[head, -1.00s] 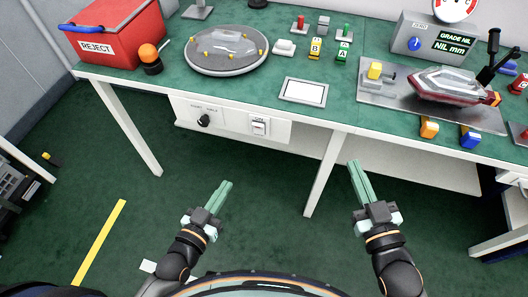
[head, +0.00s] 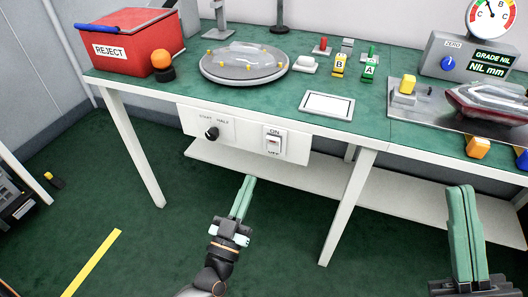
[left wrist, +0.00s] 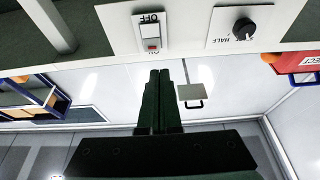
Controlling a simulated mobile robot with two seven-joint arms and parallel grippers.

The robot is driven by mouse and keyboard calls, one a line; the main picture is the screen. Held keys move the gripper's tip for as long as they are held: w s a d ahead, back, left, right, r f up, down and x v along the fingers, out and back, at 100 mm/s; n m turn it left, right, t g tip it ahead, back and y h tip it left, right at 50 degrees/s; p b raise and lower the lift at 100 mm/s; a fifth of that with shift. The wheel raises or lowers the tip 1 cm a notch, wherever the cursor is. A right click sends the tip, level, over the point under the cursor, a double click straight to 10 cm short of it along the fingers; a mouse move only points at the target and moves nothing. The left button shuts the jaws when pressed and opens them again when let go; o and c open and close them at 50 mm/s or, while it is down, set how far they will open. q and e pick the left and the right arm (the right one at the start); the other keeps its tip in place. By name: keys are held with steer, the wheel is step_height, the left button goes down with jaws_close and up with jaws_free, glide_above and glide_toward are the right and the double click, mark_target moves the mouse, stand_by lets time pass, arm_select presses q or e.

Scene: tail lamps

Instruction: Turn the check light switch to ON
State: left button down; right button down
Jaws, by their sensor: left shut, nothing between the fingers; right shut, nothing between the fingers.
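The check light switch (head: 274,143) is a white rocker with a small red mark on the white panel under the bench's front edge. ON is printed above it and OFF below. In the left wrist view the switch (left wrist: 151,36) appears upside down, beyond the fingertips. I cannot tell which way the rocker is tipped. My left gripper (head: 248,180) is shut and empty, below and slightly left of the switch, apart from it. The left fingers also show in the left wrist view (left wrist: 159,72). My right gripper (head: 461,188) is shut and empty, at the right in front of the bench.
A black rotary knob (head: 212,133) sits left of the switch on the same panel. The green bench top (head: 240,99) overhangs the panel. A white bench leg (head: 347,205) stands right of the switch, and a white lower shelf (head: 300,182) runs behind.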

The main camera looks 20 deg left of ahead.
mark_target(267, 138)
arm_select(q)
steer(key=b+x, duration=0.1)
steer(key=x, duration=0.8)
steer(key=shift+w, duration=0.4)
steer(key=shift+w+r, duration=0.15)
